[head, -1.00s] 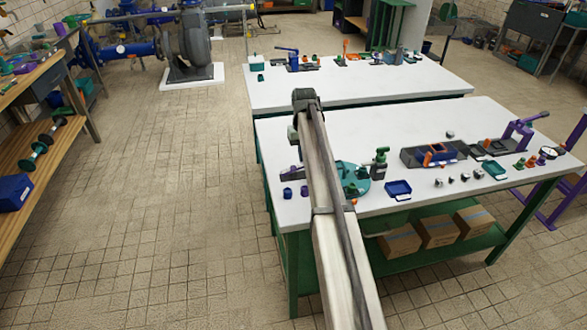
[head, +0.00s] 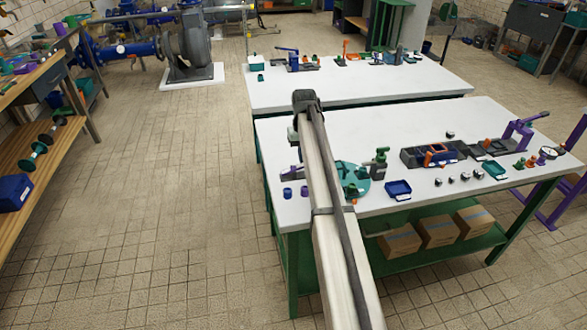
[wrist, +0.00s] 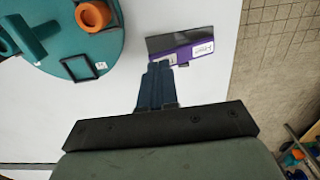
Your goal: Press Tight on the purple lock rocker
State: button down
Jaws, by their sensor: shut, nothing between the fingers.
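The purple lock rocker (wrist: 196,50) lies on the white table top in the wrist view, a purple bar with a white label at its right part and a dark grey slab along its far side. My gripper (wrist: 157,66) is shut and empty, its dark blue fingers together. The fingertips point at the rocker's near left part, overlapping its near edge in the picture; I cannot tell whether they touch it. In the head view the rocker (head: 294,169) shows only in part at the left of my arm, and the fingers are hidden behind the arm.
A teal round plate (wrist: 105,50) with an orange ring (wrist: 92,16) and a dark square frame stands left of the rocker. The table edge and tiled floor are close on the right in the wrist view. A blue tray (head: 398,189) and a grey fixture (head: 432,153) stand further right.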

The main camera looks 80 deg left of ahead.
jog(key=shift+f, duration=0.25)
jog(key=shift+f, duration=1.3)
jog(key=shift+r, duration=0.1)
jog(key=shift+r, duration=4.2)
